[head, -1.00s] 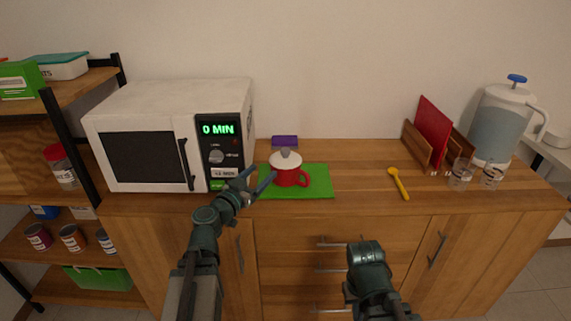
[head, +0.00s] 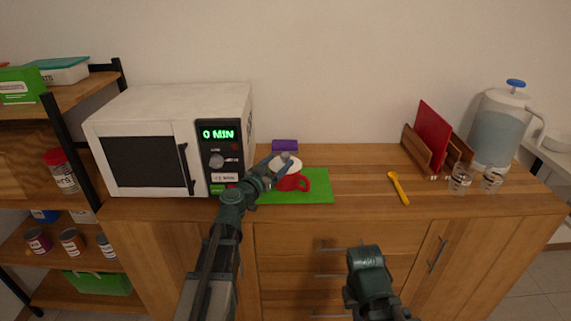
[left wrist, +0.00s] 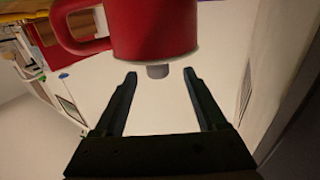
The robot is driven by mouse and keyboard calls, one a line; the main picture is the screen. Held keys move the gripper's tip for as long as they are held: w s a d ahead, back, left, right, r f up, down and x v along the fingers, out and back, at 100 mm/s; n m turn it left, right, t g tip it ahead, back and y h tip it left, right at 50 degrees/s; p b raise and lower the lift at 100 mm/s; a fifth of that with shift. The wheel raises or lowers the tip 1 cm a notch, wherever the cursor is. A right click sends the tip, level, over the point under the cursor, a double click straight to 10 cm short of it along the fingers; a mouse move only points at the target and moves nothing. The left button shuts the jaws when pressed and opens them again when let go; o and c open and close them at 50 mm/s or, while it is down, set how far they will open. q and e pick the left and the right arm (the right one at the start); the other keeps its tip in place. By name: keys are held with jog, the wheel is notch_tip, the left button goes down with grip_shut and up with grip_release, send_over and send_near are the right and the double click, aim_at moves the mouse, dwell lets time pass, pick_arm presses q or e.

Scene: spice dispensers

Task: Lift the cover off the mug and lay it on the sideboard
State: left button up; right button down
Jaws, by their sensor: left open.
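The red mug (head: 293,184) stands on a green mat (head: 318,186) on the wooden sideboard (head: 347,178). Its white cover (head: 294,167) is on top, partly hidden by my left gripper (head: 278,164) in the head view. In the left wrist view, which is upside down, the mug (left wrist: 155,30) is at the top and the cover's grey knob (left wrist: 157,71) lies between the fingertips of my left gripper (left wrist: 160,75). The fingers are open, with a gap on each side of the knob. My right arm shows at the bottom of the head view, but its gripper fingers do not.
A white microwave (head: 150,150) stands close to the left of the mug. A purple item (head: 285,145) lies behind the mat. A yellow spoon (head: 398,188), glasses (head: 460,181) and a rack with a red board (head: 432,134) are to the right. The sideboard between mat and spoon is clear.

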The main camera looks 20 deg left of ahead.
aim_at(283, 158)
pick_arm(q)
jog(key=x, duration=0.4)
jog(key=shift+w+d+r, duration=0.15)
jog(key=shift+w+r, duration=0.05)
grip_shut()
